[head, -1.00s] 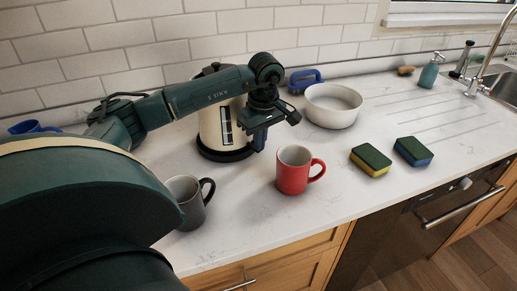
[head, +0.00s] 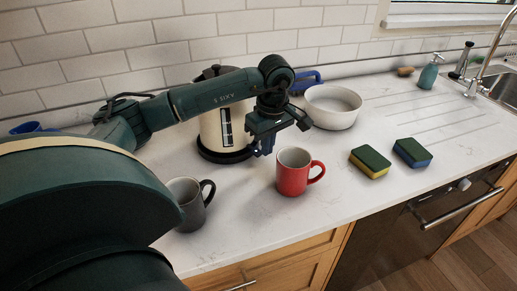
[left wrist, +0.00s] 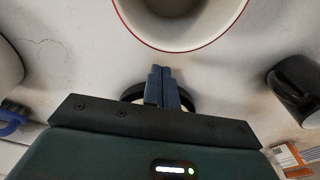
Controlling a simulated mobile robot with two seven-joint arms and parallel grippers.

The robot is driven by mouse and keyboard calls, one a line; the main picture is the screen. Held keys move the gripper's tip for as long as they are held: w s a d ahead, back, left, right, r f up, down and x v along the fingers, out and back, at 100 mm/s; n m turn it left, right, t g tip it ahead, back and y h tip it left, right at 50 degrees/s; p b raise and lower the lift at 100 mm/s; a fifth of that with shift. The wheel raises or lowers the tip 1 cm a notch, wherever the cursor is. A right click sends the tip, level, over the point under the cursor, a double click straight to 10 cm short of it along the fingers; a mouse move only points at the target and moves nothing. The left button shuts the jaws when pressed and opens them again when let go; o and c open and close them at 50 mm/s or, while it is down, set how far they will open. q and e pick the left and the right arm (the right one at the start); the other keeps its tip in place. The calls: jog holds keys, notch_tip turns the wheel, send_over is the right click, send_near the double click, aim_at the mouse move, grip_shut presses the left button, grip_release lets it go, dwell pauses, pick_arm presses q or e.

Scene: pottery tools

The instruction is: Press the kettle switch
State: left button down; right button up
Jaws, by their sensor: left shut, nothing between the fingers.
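The cream kettle (head: 211,128) with a dark level window and black base (head: 222,157) stands upright on the counter at the back. My left arm crosses in front of its upper part. My left gripper (head: 266,149) points down beside the kettle's right front, low near the base edge. I cannot tell whether it touches. In the left wrist view the blue fingers (left wrist: 162,84) are together with nothing between them, and the black base's rim (left wrist: 131,93) shows on both sides of them. I cannot make out the switch; the gripper covers that part of the base. My right gripper is not in view.
A red mug (head: 292,177) stands just in front of the left gripper. A dark grey mug (head: 186,208) is at the front left. A white bowl (head: 333,117) and two sponges (head: 371,159) lie to the right. The counter between sponges and sink is clear.

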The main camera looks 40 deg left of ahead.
pick_arm(q)
notch_tip(320, 180, up, 12)
jog(key=d, duration=0.1)
jog(key=shift+s+d+r+p, duration=0.15)
jog(key=shift+p, duration=0.3)
dwell(0.3)
